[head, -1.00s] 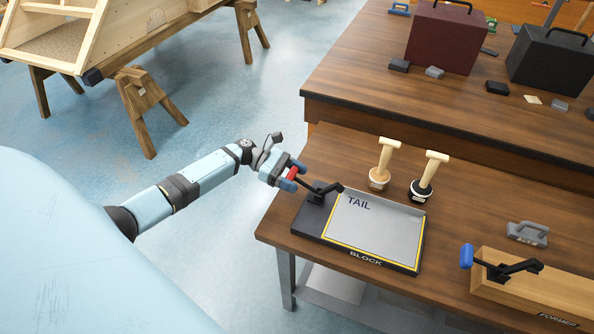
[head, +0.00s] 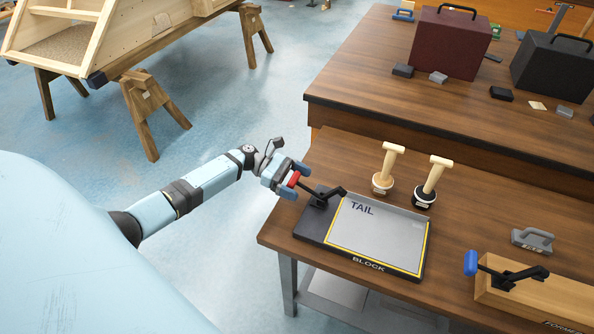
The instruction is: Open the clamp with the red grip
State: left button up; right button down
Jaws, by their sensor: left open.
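The clamp (head: 322,196) with the red grip (head: 294,180) is black and mounted on the left side of the dark block marked BLOCK (head: 312,226). Its handle slopes up to the left to the red grip, and its other arm reaches right toward the grey plate marked TAIL (head: 380,236). My left gripper (head: 295,181) is open, with one blue fingertip on each side of the red grip. I cannot tell whether the fingers touch it. My right gripper is not in view.
Two wooden-handled stamps, one with a pale base (head: 383,181) and one with a black base (head: 426,193), stand behind the block. A second clamp with a blue grip (head: 470,263) sits on a wooden former (head: 530,298) at right. The table's front-left edge is clear.

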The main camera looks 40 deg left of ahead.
pick_arm(q)
jog(key=b+v, duration=0.2)
jog(key=v, duration=1.2)
jog(key=shift+d, duration=0.1)
